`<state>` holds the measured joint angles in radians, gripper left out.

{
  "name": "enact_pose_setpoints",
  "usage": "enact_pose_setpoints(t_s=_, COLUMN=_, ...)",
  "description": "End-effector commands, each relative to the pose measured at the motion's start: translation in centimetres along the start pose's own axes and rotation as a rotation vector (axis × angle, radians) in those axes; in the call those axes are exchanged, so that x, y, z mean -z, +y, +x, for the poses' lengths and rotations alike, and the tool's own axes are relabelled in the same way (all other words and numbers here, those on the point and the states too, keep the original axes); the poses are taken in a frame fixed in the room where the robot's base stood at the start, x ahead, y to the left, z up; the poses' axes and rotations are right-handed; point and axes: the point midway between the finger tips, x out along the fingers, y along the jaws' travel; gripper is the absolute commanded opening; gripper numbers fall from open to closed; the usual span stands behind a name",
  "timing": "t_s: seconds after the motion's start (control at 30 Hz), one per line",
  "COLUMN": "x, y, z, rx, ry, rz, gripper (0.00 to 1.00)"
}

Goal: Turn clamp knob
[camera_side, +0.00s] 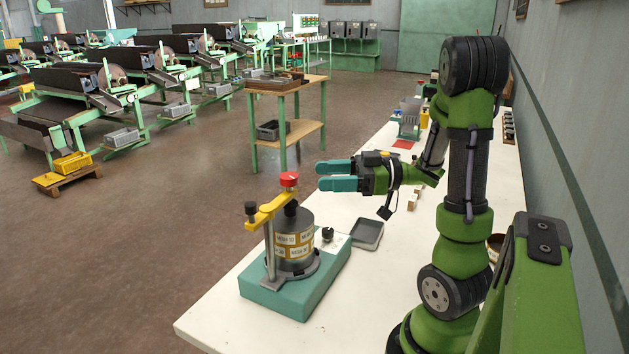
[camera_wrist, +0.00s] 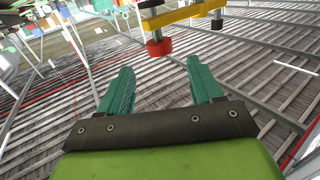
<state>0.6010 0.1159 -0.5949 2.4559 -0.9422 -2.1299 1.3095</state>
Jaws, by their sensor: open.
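The clamp is a yellow bar (camera_side: 262,213) across the top of a grey drum (camera_side: 293,240) with yellow mesh labels, on a teal base (camera_side: 300,297). A red knob (camera_side: 289,180) tops the bar's right end and a black knob (camera_side: 251,208) its left end. In the wrist view the yellow bar (camera_wrist: 185,14), red knob (camera_wrist: 160,47) and black knob (camera_wrist: 217,21) show at the top, beyond the fingertips. My gripper (camera_side: 320,176) is open and empty, just right of the red knob, at about its height and apart from it; its teal fingers (camera_wrist: 160,64) point towards it.
A small black dial (camera_side: 327,234) sits on the base. A grey tray (camera_side: 367,235) lies on the white bench (camera_side: 365,290) to its right. Small blocks (camera_side: 414,200) lie below my wrist. A wooden-topped table (camera_side: 287,86) stands behind, across the floor.

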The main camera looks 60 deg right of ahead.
Motion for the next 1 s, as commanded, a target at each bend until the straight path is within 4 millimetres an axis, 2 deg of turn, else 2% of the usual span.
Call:
enact_pose_setpoints(t_s=0.03, x=-0.1, y=0.2, z=-1.1, rx=-0.007, ry=-0.001, rz=0.001, gripper=0.65)
enact_pose_setpoints(t_s=0.3, x=-0.1, y=0.1, z=-6.6, rx=-0.006, ry=-0.002, rz=0.001, gripper=0.65)
enact_pose_setpoints(t_s=0.43, x=-0.1, y=1.3, z=-6.5, rx=-0.064, ry=-0.009, rz=-0.130, gripper=0.65)
enact_pose_setpoints(t_s=0.77, x=-0.1, y=6.9, z=-6.8, rx=-0.323, ry=-0.091, rz=-0.452, gripper=0.65)
enact_pose_setpoints(t_s=1.0, x=0.1, y=10.7, z=-7.5, rx=-0.495, ry=-0.209, rz=-0.666, gripper=0.65)
